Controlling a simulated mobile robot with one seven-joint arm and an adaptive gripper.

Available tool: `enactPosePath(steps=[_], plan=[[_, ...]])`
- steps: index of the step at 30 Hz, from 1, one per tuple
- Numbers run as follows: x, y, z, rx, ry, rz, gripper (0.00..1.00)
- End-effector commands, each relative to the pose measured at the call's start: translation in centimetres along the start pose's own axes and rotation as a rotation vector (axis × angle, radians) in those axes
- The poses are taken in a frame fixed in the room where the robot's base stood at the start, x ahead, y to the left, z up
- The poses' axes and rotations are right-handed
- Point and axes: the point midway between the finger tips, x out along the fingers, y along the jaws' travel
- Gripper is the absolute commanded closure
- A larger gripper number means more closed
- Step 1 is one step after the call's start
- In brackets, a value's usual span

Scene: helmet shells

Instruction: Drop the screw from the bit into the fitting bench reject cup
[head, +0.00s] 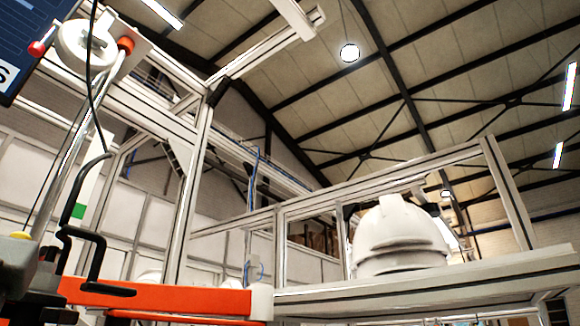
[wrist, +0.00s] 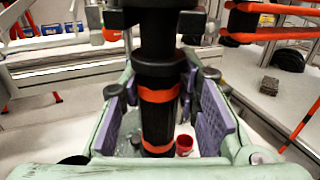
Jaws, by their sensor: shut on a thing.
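In the wrist view my gripper (wrist: 160,112), with pale green fingers and purple pads, is shut on a black driver (wrist: 157,118) with orange bands. The driver runs down the middle of the view. Its lower end, the bit and any screw are hidden or too small to make out. A small red cup (wrist: 184,146) shows just right of the driver's lower part, between the fingers and beyond them. I cannot tell the gap between driver and cup. The head view looks upward and does not show my gripper, the driver or the cup.
In the wrist view a small dark block (wrist: 269,86) lies on the pale surface at right, below orange bars (wrist: 270,36). In the head view a white helmet shell (head: 400,236) sits on a framed shelf (head: 430,283), and an orange bar (head: 160,296) crosses the lower left.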

Motion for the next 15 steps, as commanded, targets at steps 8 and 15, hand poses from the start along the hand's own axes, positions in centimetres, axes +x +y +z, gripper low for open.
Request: enactPosePath(steps=[8, 15], plan=[[-0.4, 0.01, 2.5, 0.01, -0.008, 0.007, 1.0], [-0.28, -0.06, 2.33, 0.011, -0.008, 0.007, 1.0]])
